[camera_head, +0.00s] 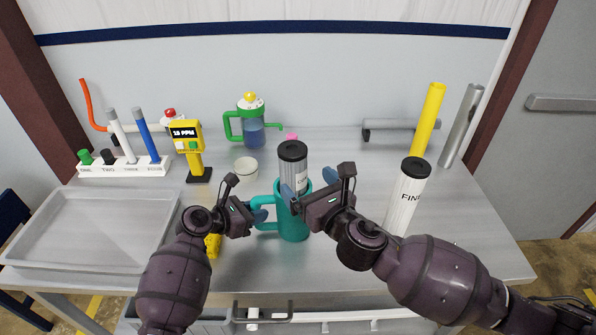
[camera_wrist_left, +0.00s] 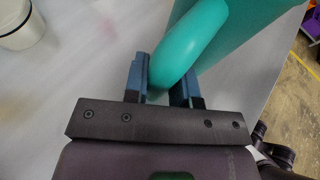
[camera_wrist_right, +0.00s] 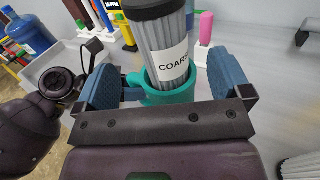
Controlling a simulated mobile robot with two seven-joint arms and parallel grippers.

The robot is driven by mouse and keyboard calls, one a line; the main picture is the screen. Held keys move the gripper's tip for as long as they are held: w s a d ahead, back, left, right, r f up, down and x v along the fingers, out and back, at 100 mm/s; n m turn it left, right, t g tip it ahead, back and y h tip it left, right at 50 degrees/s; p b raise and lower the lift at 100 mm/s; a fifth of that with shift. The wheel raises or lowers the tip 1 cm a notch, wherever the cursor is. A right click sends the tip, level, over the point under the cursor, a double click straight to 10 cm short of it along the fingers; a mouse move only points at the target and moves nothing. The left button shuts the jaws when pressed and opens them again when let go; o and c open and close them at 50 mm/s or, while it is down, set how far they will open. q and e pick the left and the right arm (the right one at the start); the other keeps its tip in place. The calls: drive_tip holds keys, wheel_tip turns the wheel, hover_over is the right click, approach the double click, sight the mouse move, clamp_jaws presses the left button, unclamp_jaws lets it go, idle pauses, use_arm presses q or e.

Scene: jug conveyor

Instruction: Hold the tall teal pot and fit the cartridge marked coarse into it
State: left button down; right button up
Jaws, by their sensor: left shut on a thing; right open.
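The tall teal pot (camera_head: 293,222) stands on the table in the head view. My left gripper (camera_head: 260,209) is shut on its handle (camera_head: 266,212); the teal handle also shows between the fingers in the left wrist view (camera_wrist_left: 180,55). The coarse cartridge (camera_wrist_right: 168,45), pleated grey-white with a black cap and a COARSE label, stands upright with its lower end inside the pot's mouth. How deep it sits is hidden. My right gripper (camera_wrist_right: 165,85) is open, its blue fingers on either side of the cartridge and pot rim, apart from the cartridge.
A cartridge marked FINE (camera_head: 405,200) stands on the right. A grey tray (camera_head: 90,265) lies at left. A yellow meter (camera_head: 187,140), a white cup (camera_head: 246,168) and a green-handled jug (camera_head: 250,125) stand behind. Yellow and grey tubes rise at the back right.

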use_arm(q)
drive_tip(key=shift+a+f, duration=0.1)
use_arm(e)
drive_tip(key=shift+v, duration=2.6)
use_arm(q)
drive_tip(key=c, duration=0.8)
unclamp_jaws()
drive_tip(key=shift+c, duration=0.2)
drive_tip(key=v, duration=1.2)
drive_tip(key=shift+s, duration=0.2)
use_arm(e)
drive_tip(key=shift+s, duration=0.1)
